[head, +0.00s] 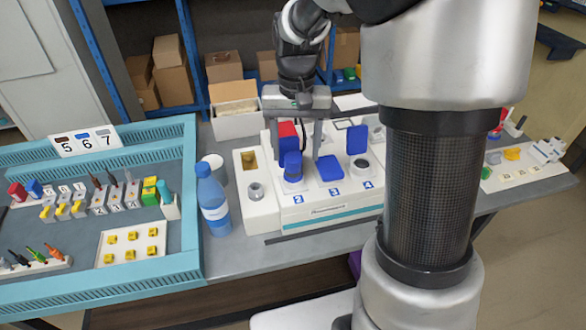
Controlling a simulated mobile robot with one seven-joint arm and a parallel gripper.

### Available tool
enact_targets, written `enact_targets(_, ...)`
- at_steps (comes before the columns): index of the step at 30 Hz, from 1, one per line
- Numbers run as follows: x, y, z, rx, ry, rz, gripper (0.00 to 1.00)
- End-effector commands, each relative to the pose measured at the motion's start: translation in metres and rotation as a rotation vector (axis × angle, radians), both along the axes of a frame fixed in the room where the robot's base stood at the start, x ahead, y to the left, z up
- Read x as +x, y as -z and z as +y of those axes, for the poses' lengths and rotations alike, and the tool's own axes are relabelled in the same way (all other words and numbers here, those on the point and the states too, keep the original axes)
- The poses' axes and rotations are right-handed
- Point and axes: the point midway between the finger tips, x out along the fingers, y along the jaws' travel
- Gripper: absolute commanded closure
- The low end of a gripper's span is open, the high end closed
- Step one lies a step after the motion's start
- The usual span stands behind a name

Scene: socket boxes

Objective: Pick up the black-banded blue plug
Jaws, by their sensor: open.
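A blue plug (293,166) with a dark band near its lower part stands upright at the position marked 2 of the white socket box (325,212). My gripper (296,154) points down over the box with its jaws open. One finger shows to the left of the plug and the other to the right. I cannot tell whether either finger touches the plug. The plug's foot and the far side of the fingers are hidden.
A blue lid (330,168) lies at position 3, and another blue lid (357,139) stands raised at position 4. A red lid (287,135) stands behind the plug. A blue bottle (212,200) stands left of the box. A teal-edged tray (185,262) holds several small parts.

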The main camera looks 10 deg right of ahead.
Motion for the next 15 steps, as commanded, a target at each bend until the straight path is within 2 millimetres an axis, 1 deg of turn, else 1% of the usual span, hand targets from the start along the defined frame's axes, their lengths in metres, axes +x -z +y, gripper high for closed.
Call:
enact_targets(9,0.003,0.043,0.005,0.0,0.0,0.003,0.42)
enact_targets(12,0.003,0.05,0.005,-0.001,0.0,0.001,0.42)
enact_targets(15,0.003,0.051,0.005,-0.001,0.0,0.0,0.42)
